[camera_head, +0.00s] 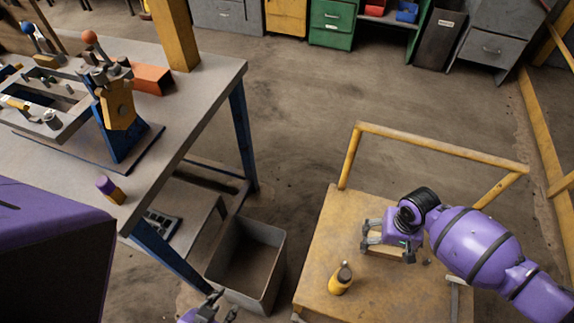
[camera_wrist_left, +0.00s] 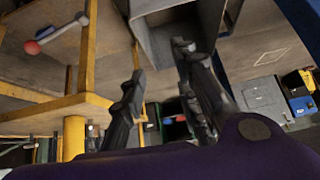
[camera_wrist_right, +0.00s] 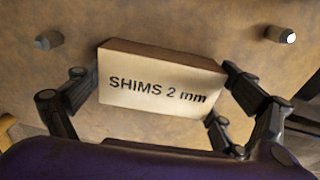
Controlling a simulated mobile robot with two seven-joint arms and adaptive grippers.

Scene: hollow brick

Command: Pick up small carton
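The small carton (camera_wrist_right: 160,82), a pale box printed "SHIMS 2 mm", lies between the fingers of my right gripper (camera_wrist_right: 157,78) in the right wrist view. The fingers are spread wide, one at each end of the carton; I cannot tell whether they touch it. My left gripper (camera_head: 208,308) is at the bottom edge, partly cut off. In the left wrist view its fingers (camera_wrist_left: 160,60) are apart with nothing held.
The cart (camera_head: 330,225) has a raised yellow rail (camera_head: 440,146) at its back. A yellow bottle (camera_head: 341,279) stands left of my right gripper. A grey bin (camera_head: 248,262) stands between cart and workbench (camera_head: 205,88). Small pegs (camera_wrist_right: 48,40) flank the carton.

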